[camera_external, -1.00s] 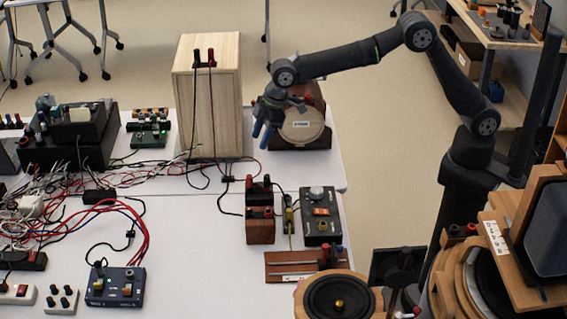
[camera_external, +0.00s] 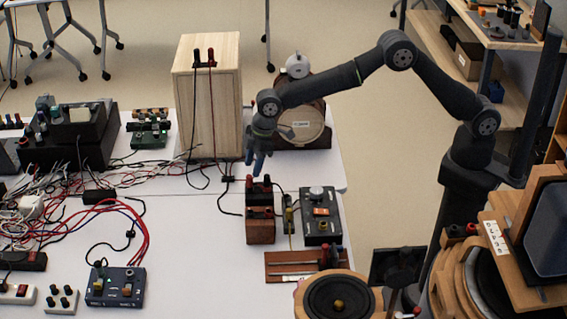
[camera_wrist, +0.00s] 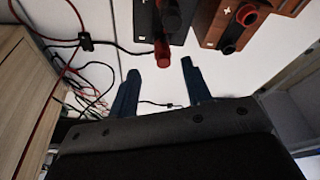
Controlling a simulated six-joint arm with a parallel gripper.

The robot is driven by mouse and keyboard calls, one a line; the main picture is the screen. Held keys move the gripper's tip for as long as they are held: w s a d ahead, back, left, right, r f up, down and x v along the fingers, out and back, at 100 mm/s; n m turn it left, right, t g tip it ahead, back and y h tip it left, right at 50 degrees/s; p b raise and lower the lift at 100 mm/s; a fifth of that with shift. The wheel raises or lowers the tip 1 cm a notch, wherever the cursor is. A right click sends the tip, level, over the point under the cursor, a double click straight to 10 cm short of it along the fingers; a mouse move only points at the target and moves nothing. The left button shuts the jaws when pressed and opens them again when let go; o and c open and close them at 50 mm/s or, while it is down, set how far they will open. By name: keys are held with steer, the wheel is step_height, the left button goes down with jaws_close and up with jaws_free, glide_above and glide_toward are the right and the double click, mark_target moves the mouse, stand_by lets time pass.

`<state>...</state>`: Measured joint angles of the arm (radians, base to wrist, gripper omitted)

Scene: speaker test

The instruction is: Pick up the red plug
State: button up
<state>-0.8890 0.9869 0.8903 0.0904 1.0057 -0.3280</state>
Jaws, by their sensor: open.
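My gripper (camera_external: 256,167) is above and slightly behind the block, pointing down. It also shows in the wrist view (camera_wrist: 161,80), with its two blue fingers spread apart and nothing between them.
A tall wooden box (camera_external: 208,110) stands to the left of my gripper, and a round wooden speaker (camera_external: 305,122) stands behind it. A black control box (camera_external: 320,217) is right of the block. Cables lie left of the block; the table's front middle is clear.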

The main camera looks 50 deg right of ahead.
mark_target(250, 176)
steer(key=x, duration=0.5)
steer(key=shift+s+a+f, duration=0.1)
steer(key=shift+a, duration=0.15)
jaws_close()
